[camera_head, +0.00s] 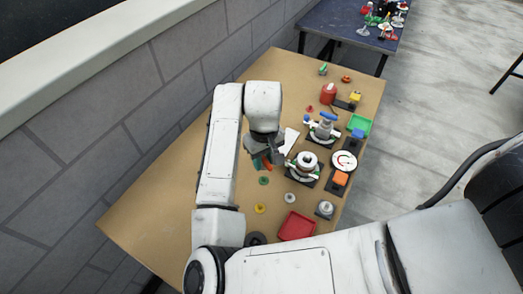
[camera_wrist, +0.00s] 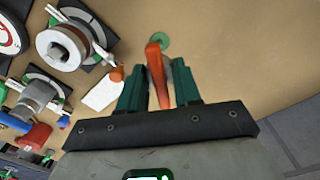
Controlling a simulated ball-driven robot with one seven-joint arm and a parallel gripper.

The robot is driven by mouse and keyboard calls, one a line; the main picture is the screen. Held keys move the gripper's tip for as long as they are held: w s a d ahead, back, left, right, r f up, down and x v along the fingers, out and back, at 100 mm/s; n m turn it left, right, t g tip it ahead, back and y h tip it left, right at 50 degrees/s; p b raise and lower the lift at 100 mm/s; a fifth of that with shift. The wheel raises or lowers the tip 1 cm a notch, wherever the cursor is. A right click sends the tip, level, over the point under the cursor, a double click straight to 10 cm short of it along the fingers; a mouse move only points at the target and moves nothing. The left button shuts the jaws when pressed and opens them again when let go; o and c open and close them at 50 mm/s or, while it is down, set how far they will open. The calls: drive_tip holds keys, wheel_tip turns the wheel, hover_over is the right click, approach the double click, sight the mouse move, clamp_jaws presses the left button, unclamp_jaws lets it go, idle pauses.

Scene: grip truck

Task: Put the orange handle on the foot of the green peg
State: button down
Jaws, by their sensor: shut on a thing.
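The orange handle (camera_wrist: 157,75) is a long bar held between the green fingers of my gripper (camera_wrist: 158,82), pointing away from the wrist. In the head view the orange handle (camera_head: 268,164) shows just under my gripper (camera_head: 262,161), over the table. A round green piece, likely the green peg on its foot (camera_wrist: 163,39), lies just beyond the handle's far end in the wrist view and is partly covered by it. It also shows in the head view as a green disc (camera_head: 264,181) below my gripper. I cannot tell whether handle and peg touch.
On the tan table (camera_head: 150,222), a white and brown round fixture (camera_head: 302,164) stands right of my gripper, with a white card (camera_head: 290,141) near it. A yellow disc (camera_head: 260,209) and a red tray (camera_head: 296,226) lie nearer. A brick wall (camera_head: 130,100) runs along the left.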

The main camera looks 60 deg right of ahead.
sight(264, 177)
drive_tip(key=shift+f+b, duration=2.1)
drive_tip(key=shift+f, duration=0.25)
drive_tip(key=shift+p, duration=0.7)
drive_tip(key=shift+f+b, duration=0.35)
drive_tip(key=shift+f, duration=1.1)
idle(1.0)
drive_tip(key=c, duration=0.7)
unclamp_jaws()
drive_tip(key=shift+o, duration=0.2)
drive_tip(key=shift+o, duration=1.4)
